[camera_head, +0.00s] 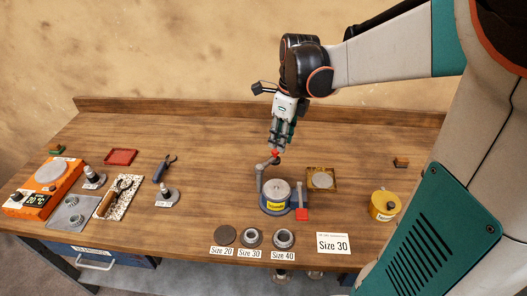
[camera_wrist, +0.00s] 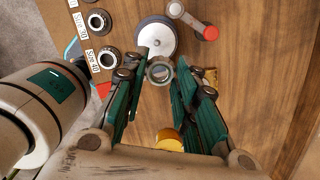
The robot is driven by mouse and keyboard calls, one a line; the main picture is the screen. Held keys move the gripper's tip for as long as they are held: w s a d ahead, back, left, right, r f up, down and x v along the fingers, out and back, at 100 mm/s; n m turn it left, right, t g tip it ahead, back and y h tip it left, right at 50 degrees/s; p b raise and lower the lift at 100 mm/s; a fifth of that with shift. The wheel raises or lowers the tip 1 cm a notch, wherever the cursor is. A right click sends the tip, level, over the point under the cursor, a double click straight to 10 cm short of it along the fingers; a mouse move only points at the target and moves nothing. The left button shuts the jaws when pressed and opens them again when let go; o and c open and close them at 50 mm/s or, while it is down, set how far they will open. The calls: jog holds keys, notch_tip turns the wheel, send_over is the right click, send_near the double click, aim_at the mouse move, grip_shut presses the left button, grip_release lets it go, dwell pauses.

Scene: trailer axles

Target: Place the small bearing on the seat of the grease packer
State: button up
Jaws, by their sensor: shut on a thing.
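The small bearing (camera_wrist: 160,70) is a grey metal ring between my fingertips in the wrist view. My gripper (camera_wrist: 158,72) is shut on it. In the wrist view the ring appears just below the pale round top of the grease packer (camera_wrist: 157,36). The bearing cannot be made out clearly there.
Rings above the Size 30 (camera_head: 251,237) and Size 40 (camera_head: 284,238) labels and a flat dark disc (camera_head: 224,235) line the front. A yellow tub (camera_head: 385,205) stands right, a tan plate (camera_head: 329,186) beside the packer. An orange heater (camera_head: 42,190) and tools lie left.

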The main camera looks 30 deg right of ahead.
aim_at(276, 189)
notch_tip(276, 189, down, 18)
jog(key=b, duration=0.5)
jog(key=shift+a+f, duration=0.15)
jog(key=shift+f, duration=0.1)
jog(key=shift+f, duration=0.1)
jog(key=o, duration=1.1)
jog(key=r+p, duration=0.1)
jog(key=r, duration=0.3)
jog(key=s+r+p, duration=0.1)
jog(key=r, duration=0.3)
jog(key=r+p, duration=0.1)
jog(key=r, duration=0.3)
jog(key=shift+s+d+r+p, duration=0.1)
jog(key=shift+s+d+p, duration=0.05)
jog(key=shift+d+p, duration=0.2)
